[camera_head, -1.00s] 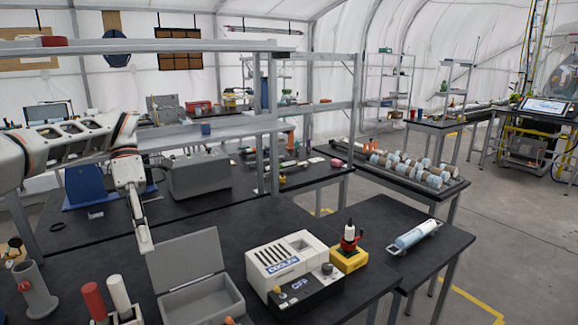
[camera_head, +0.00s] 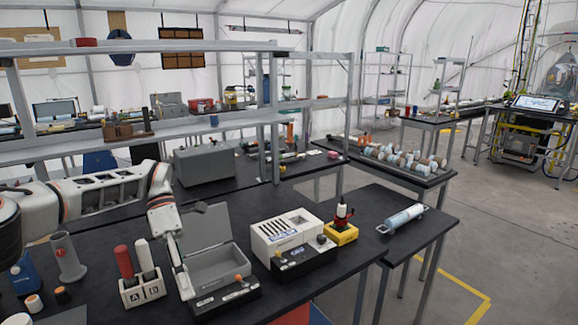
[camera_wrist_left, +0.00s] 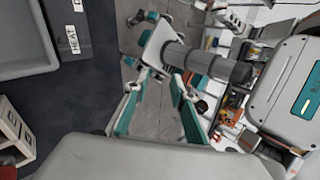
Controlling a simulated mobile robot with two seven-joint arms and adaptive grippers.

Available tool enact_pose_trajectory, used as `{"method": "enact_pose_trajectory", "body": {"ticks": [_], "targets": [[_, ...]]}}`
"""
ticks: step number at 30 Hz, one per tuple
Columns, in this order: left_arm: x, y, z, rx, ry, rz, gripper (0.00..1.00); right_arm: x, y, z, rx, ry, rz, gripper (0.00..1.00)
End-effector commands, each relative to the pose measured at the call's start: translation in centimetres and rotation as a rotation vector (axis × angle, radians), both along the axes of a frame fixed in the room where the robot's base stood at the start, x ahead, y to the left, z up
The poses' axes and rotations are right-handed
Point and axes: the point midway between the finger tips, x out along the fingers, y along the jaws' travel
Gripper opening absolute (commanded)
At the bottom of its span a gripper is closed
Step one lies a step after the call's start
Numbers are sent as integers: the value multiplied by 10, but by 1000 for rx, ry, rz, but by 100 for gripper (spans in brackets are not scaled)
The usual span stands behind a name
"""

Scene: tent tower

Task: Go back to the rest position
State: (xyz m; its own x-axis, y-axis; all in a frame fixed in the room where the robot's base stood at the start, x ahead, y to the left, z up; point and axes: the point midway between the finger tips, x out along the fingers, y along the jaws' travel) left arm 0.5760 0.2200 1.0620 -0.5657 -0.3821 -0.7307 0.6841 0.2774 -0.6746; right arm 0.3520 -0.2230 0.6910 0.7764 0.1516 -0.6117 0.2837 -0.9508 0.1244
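My left arm comes in from the left over the front bench. My left gripper (camera_head: 184,284) points down in front of the open grey box (camera_head: 217,266), beside the holder marked A and B (camera_head: 143,290). It appears as a narrow pale shape with nothing visible in it.
A grey tube stand (camera_head: 68,258) is at the left. A shelf (camera_head: 150,136) rises behind the arm.

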Motion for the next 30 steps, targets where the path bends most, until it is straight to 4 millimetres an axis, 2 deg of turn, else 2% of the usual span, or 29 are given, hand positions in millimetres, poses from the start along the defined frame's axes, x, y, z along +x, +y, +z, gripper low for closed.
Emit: {"method": "enact_pose_trajectory", "body": {"ticks": [1, 5, 6, 9, 13, 18, 21, 24, 27, 30], "targets": [[-10, -20, -21, -42, 19, -16, 25, 5, 0, 2, 0, -8, 0, 40], [-37, -79, -68, -171, 58, -27, 25, 10, 0, 6, 0, -18, -1, 40], [-48, -101, -82, -220, 74, -21, 25, 9, 0, 5, 0, -16, -1, 40], [-76, -156, -107, -348, 117, 21, 25, 5, 0, 3, 0, -10, -1, 40], [-109, -223, -120, -512, 190, 123, 25, 4, -1, 2, 0, -8, -1, 40], [-137, -293, -114, -705, 317, 333, 25, 4, -1, 2, 0, -5, 0, 40], [-142, -322, -103, -802, 408, 490, 25, 3, -1, 1, -1, -4, 0, 40], [-138, -339, -92, -883, 515, 666, 25, 3, 0, 1, -1, -4, 0, 40], [-126, -344, -85, -944, 631, 862, 25, 3, 0, 1, -1, -4, 0, 40], [-109, -337, -86, -984, 757, 1070, 25, 3, 0, 1, -1, -4, 0, 40]]}}
